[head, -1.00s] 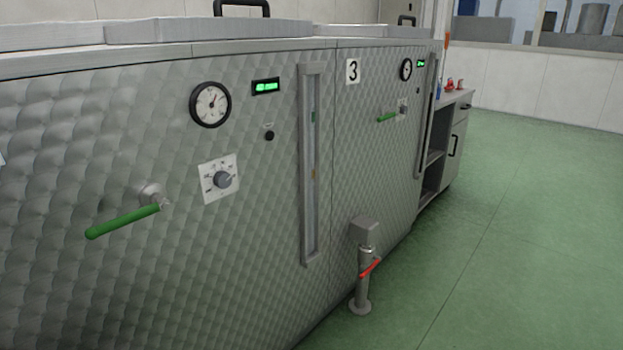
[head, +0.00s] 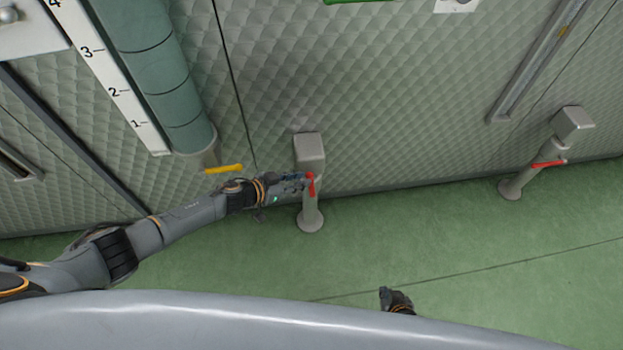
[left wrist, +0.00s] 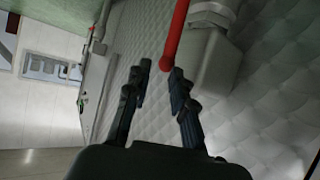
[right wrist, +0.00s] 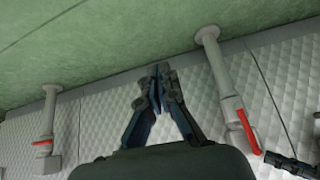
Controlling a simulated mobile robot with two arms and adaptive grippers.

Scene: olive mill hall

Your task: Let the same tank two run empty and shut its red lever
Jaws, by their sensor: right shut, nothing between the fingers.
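A drain pipe (head: 309,206) with a square head stands at the foot of the quilted tank front in the head view. Its red lever (head: 311,184) runs roughly along the pipe. No tank number shows in the current views. My left gripper (head: 302,182) is at this lever. In the left wrist view its fingers (left wrist: 158,72) are open, with the lever's lower end (left wrist: 172,55) at the gap, near the right finger; contact is unclear. The lever also shows in the right wrist view (right wrist: 248,131). My right gripper (head: 396,296) is shut and empty (right wrist: 160,68), away from the pipes.
A second drain pipe (head: 514,184) with a crosswise red lever (head: 547,164) stands to the right. A yellow lever (head: 224,169) sits below a green cylinder (head: 160,70) with a numbered scale (head: 112,92) at left. The green floor (head: 450,245) in front is clear.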

